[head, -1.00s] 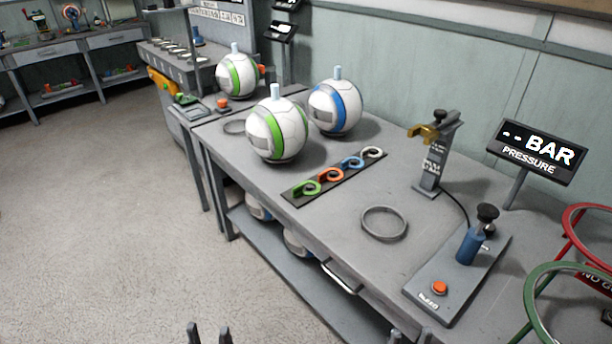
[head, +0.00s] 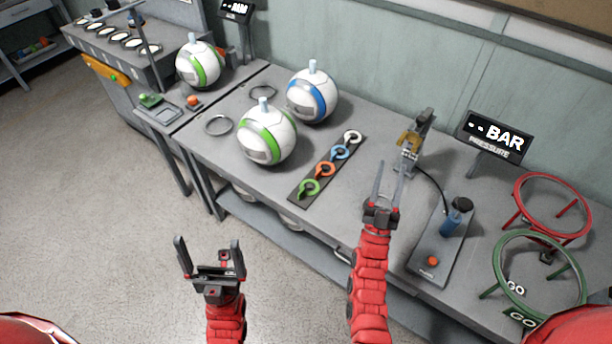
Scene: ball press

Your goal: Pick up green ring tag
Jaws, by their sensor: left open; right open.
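The green ring tag (head: 309,188) lies at the near end of a dark strip (head: 300,198) on the workbench. Orange (head: 325,170), blue (head: 340,153) and white (head: 352,137) ring tags follow it along the strip. My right gripper (head: 390,182) is open and empty, over the bench to the right of the green tag. My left gripper (head: 209,254) is open and empty, in front of the bench over the floor, lower left of the tag. Nothing covers the green tag.
Two balls, one green-striped (head: 267,133) and one blue-striped (head: 312,96), stand behind the strip. A pump base (head: 440,250), a gauge post (head: 412,145), a pressure display (head: 494,137) and red (head: 553,203) and green (head: 541,270) hoops stand to the right.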

